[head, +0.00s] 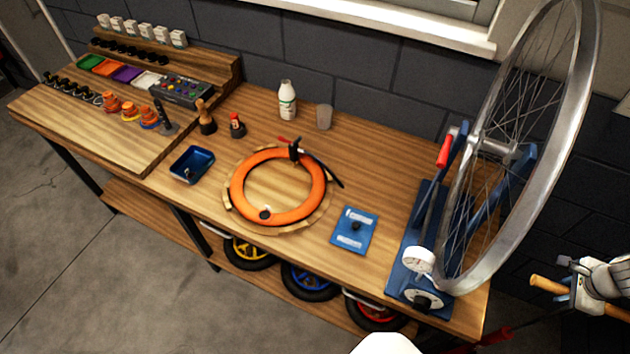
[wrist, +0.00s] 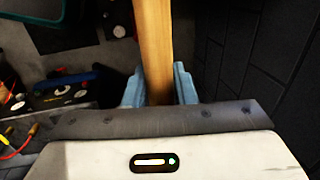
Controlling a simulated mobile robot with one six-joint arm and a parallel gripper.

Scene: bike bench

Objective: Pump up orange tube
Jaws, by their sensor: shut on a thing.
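The orange tube (head: 238,190) lies as a ring on a round wooden board on the bench. A black fitting with a red lever (head: 295,150) sits at the tube's far edge, and a short dark hose runs from it to the right. My gripper (head: 572,290) is beyond the bench's right end, shut on a wooden handle (head: 548,285). In the wrist view the handle (wrist: 152,40) stands between the two blue-grey fingers. The pump body below the handle is hidden in the head view.
A blue truing stand (head: 410,240) with a large wheel (head: 580,90) fills the bench's right end, close to my arm. A blue plate (head: 355,230), blue tray (head: 192,165), white bottle (head: 287,100) and cup (head: 324,117) surround the tube. Spare wheels (head: 310,282) sit below.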

